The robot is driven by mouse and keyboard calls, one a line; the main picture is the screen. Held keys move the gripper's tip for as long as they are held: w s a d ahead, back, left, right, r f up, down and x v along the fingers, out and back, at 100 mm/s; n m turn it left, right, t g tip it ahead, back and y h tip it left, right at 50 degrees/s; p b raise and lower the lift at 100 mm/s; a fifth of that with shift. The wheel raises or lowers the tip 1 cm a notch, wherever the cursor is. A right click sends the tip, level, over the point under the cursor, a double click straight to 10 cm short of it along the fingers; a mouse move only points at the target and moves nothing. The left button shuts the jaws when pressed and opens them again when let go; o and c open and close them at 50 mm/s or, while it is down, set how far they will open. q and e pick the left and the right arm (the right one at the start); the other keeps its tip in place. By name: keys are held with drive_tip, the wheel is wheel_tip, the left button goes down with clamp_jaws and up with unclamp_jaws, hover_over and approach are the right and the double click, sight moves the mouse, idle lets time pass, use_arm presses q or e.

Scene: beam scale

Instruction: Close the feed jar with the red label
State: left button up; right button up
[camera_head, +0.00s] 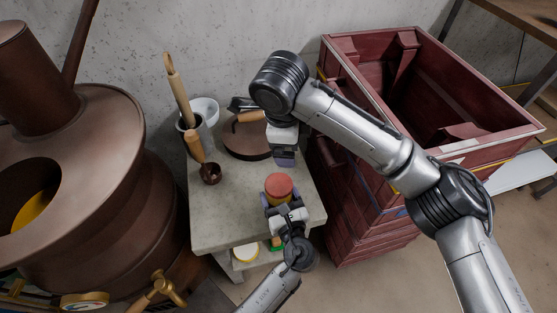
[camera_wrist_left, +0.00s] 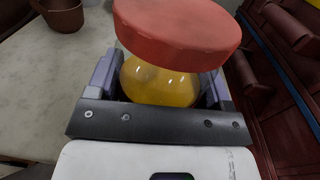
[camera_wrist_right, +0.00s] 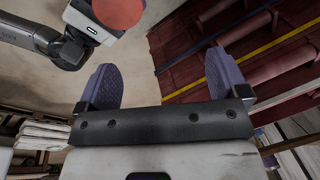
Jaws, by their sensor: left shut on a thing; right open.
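The feed jar (camera_wrist_left: 158,86) holds yellow-orange contents and stands at the front right of the concrete-topped table. A thick red lid (camera_head: 279,186) covers its top; it also shows large in the left wrist view (camera_wrist_left: 178,35). I cannot tell whether the lid is seated tightly. No red label can be made out on the visible side. My left gripper (camera_head: 283,207) is shut around the jar's body, below the lid. My right gripper (camera_head: 285,160) is open and empty, above the table behind the jar. The red lid shows at the top of the right wrist view (camera_wrist_right: 118,10).
A red crate (camera_head: 350,185) stands close right; a brown boiler (camera_head: 110,140) stands left. The front left tabletop is clear.

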drive_tip(key=f+n, duration=0.1)
drive_tip(key=n, duration=0.5)
drive_tip(key=s+f+n, duration=0.1)
drive_tip(key=n, duration=0.5)
drive_tip(key=f+n+g, duration=0.1)
drive_tip(key=n, duration=0.5)
drive_tip(key=shift+s+d, duration=0.2)
drive_tip(key=shift+s, duration=0.1)
drive_tip(key=n, duration=0.4)
drive_tip(key=shift+s+a+f, duration=0.15)
drive_tip(key=shift+a+f, duration=0.05)
drive_tip(key=shift+f, duration=0.05)
drive_tip(key=n, duration=0.4)
drive_tip(key=shift+s+a+f+g, duration=0.1)
drive_tip(key=shift+s+a+g, duration=0.1)
drive_tip(key=shift+g, duration=0.1)
drive_tip(key=n, duration=0.6)
drive_tip(key=shift+s+a+y, duration=0.15)
drive_tip(key=shift+a+y, duration=0.15)
drive_tip(key=shift+y, duration=0.1)
drive_tip(key=n, duration=0.6)
drive_tip(key=shift+s+a, duration=0.1)
drive_tip(key=shift+a, duration=0.15)
drive_tip(key=n, duration=0.5)
drive_tip(key=shift+a+y, duration=0.2)
drive_tip(key=shift+y, duration=0.1)
drive_tip(key=n, duration=0.6)
drive_tip(key=shift+n, duration=0.4)
